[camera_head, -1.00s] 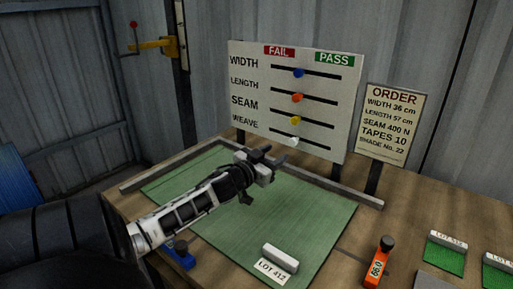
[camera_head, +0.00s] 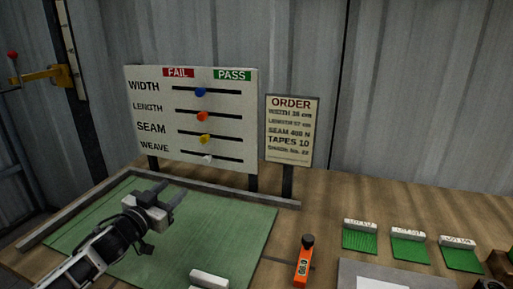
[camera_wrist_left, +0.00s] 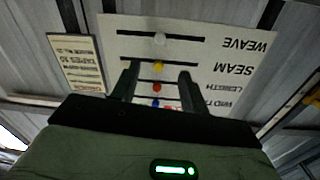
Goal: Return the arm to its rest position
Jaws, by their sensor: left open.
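My left gripper (camera_head: 166,194) is open and empty above the green mat (camera_head: 225,240), in front of the board. In the left wrist view its two fingers (camera_wrist_left: 157,85) stand apart with nothing between them. The fail/pass board (camera_head: 225,125) stands behind the mat with blue, orange, yellow and white knobs on its slots; it shows upside down in the left wrist view (camera_wrist_left: 215,45). The knobs sit near the middle of their slots. My right gripper is not in view.
An order sign (camera_head: 290,130) stands right of the board. An orange meter (camera_head: 304,262) lies on the wooden table, with green swatches (camera_head: 408,248) bearing white labels to its right. A grey rail (camera_head: 235,191) borders the mat.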

